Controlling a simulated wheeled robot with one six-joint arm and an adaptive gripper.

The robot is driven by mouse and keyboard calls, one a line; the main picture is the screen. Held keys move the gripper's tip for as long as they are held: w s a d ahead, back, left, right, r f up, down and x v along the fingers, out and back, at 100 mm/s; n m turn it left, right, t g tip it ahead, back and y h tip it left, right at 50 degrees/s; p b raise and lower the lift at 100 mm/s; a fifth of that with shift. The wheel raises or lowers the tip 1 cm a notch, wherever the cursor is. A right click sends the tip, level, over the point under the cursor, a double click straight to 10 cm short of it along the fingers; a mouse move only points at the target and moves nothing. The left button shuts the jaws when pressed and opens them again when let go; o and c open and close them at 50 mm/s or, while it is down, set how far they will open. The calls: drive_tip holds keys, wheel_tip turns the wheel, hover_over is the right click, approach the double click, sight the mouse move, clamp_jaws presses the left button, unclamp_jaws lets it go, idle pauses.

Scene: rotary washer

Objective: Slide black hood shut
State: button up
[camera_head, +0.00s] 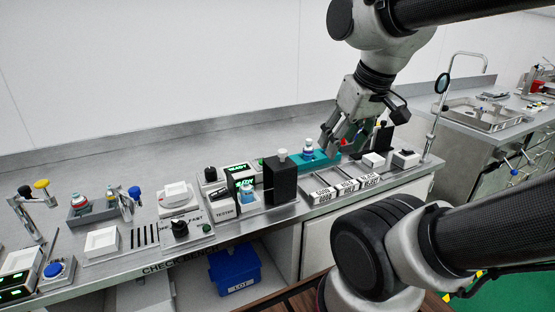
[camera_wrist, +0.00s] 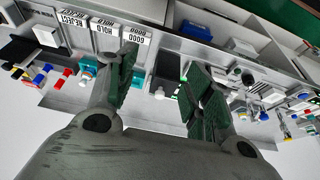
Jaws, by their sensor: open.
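The black hood (camera_head: 281,180) stands upright at the bench's front edge, right of the tester (camera_head: 222,212). A small bottle with blue liquid (camera_head: 246,196) stands in the tester, uncovered, just left of the hood. My gripper (camera_head: 340,142) is open and empty, behind and to the right of the hood, above the right end of a teal rack (camera_head: 325,158). In the wrist view the hood (camera_wrist: 168,66) shows beyond and between the spread fingers (camera_wrist: 161,66), with no visible contact. The hood's lower far side is hidden.
Labelled trays (camera_head: 345,187) lie right of the hood. A black upright panel (camera_head: 383,138) stands right of my gripper. The back of the bench is clear at left.

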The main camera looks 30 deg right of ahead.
drive_tip(key=n+g, duration=0.4)
drive_tip(key=n, duration=0.3)
hover_over(283, 150)
wheel_tip(283, 150, down, 2)
drive_tip(key=shift+w+a+f, duration=0.1)
drive_tip(key=shift+w+a, duration=0.05)
drive_tip(key=shift+r+n, duration=0.4)
drive_tip(key=shift+n, duration=0.2)
drive_tip(key=shift+f+n, duration=0.1)
drive_tip(key=shift+n, duration=0.2)
drive_tip(key=shift+f, duration=0.35)
drive_tip(key=f, duration=0.7)
drive_tip(key=shift+s, duration=0.2)
